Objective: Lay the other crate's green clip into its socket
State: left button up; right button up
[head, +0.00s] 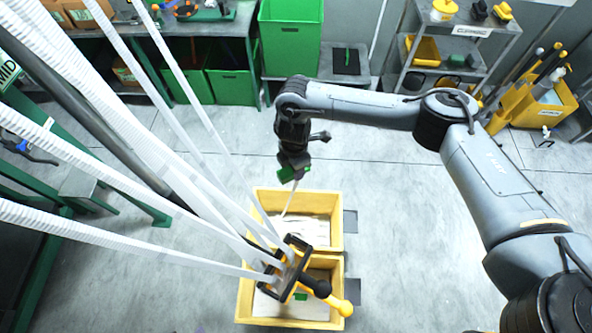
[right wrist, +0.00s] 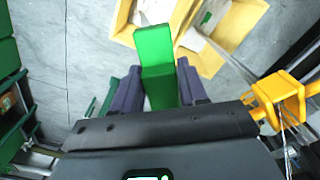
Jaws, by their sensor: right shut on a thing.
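My right gripper (head: 292,162) is above the far edge of the far yellow crate (head: 262,193). It is shut on a green clip (head: 287,175), which also shows upright between the dark fingers in the right wrist view (right wrist: 155,60). A white strip hangs from this clip toward the far crate. The near yellow crate (head: 243,303) adjoins it on the near side. A second green piece (head: 300,297) lies in the near crate and seems to show in the right wrist view (right wrist: 206,17). I cannot make out a socket. My left gripper is not in view.
White webbing bands (head: 160,150) slant from the upper left down to the crates. A black and yellow-orange handled tool (head: 318,287) lies across the near crate. Green bins (head: 290,50) and a shelf (head: 455,45) stand behind.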

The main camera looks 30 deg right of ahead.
jog(key=s+d+f+n+b, duration=0.2)
jog(key=f+n+b, duration=0.9)
jog(key=f+b, duration=2.65)
jog(key=shift+s+d+f+p, duration=1.6)
jog(key=shift+s+d, duration=1.2)
jog(key=shift+d, duration=2.55)
jog(key=shift+s+d+f+p, duration=1.55)
jog(key=shift+s+d, duration=1.2)
jog(key=shift+d, duration=2.55)
notch_tip(320, 180, down, 6)
jog(key=b, duration=0.5)
jog(key=shift+d+r+b, duration=0.1)
jog(key=shift+r+b, duration=0.05)
jog(key=shift+b, duration=0.25)
jog(key=shift+f+b, duration=0.95)
jog(key=shift+f, duration=0.95)
